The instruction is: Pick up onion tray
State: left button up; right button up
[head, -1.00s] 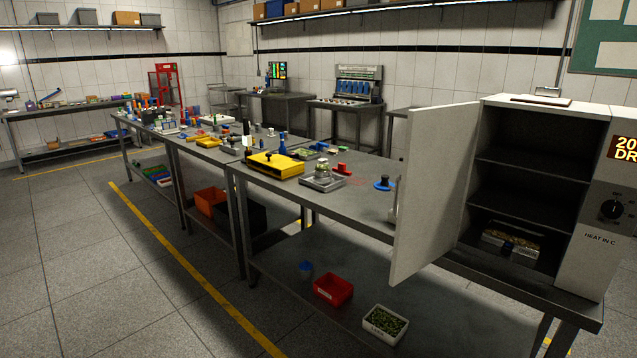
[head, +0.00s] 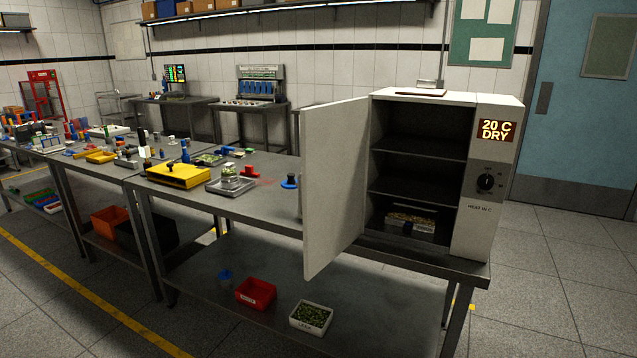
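A small metal tray (head: 408,233) with a brownish, lumpy filling sits on the floor of the open drying cabinet (head: 490,230). It may be the onion tray, but I cannot read a label on it. The cabinet's white door (head: 336,190) stands wide open to the left, and its two upper shelves look empty. The cabinet display (head: 497,131) reads "20 C DRY". Neither of my grippers is in view.
The cabinet stands on the right end of a long steel bench (head: 270,205). A yellow case (head: 180,175) and a small scale-like device (head: 231,183) are on the bench. A red bin (head: 256,293) and white bin of green pieces (head: 311,317) are below. Floor right is clear.

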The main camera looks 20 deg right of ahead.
aim_at(409, 218)
jog(key=i+z, duration=0.1)
jog(key=z, duration=0.95)
jog(key=i+j+z, duration=0.15)
jog(key=j+z, duration=0.25)
jog(key=i+j+z, duration=0.1)
jog(key=j+z, duration=0.3)
jog(key=i+j+z, duration=0.2)
jog(key=j, duration=0.15)
jog(key=j+z, duration=0.2)
jog(key=j, duration=0.15)
jog(key=j+z, duration=0.15)
jog(key=j, duration=1.8)
jog(key=l+u, duration=0.45)
jog(key=l, duration=0.7)
